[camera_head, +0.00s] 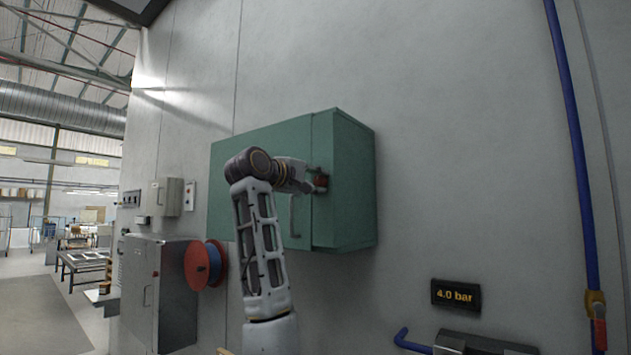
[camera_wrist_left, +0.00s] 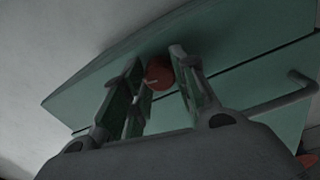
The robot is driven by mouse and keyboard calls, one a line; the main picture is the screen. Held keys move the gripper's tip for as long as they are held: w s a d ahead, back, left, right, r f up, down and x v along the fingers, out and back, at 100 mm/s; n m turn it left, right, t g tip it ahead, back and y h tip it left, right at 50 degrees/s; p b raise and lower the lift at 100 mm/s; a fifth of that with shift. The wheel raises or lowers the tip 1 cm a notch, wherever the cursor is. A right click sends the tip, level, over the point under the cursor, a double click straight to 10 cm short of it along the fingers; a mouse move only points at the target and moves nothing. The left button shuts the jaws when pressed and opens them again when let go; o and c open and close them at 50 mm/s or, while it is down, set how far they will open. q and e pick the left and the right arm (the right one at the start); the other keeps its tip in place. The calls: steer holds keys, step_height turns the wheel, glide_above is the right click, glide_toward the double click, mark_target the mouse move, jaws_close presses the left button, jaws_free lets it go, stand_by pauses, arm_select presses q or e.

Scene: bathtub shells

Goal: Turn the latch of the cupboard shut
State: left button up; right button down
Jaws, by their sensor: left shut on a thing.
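The green cupboard (camera_head: 345,190) hangs on the grey wall, and its door looks closed against the body. My left gripper (camera_head: 318,181) is at the right part of the cupboard's front, near the door's edge. It is shut on the red latch (camera_head: 321,181), which is mostly hidden behind the fingers in the head view. In the left wrist view the red latch (camera_wrist_left: 158,74) shows between the two fingers of my left gripper (camera_wrist_left: 160,80). The latch's exact angle is hard to tell. My right gripper is not in view.
A bar handle (camera_head: 294,218) stands out from the cupboard door below my left gripper. An orange and blue reel (camera_head: 205,264) and a grey cabinet (camera_head: 160,290) are at the lower left. A blue pipe (camera_head: 578,150) runs down the wall at the right.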

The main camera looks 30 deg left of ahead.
arm_select(q)
steer(key=shift+n, duration=1.1)
steer(key=o, duration=1.1)
steer(key=shift+a, duration=0.1)
steer(key=shift+c, duration=0.2)
steer(key=shift+s, duration=0.15)
steer(key=s, duration=1.1)
steer(key=shift+s+a, duration=0.35)
steer(key=shift+a, duration=0.1)
steer(key=shift+f, duration=0.1)
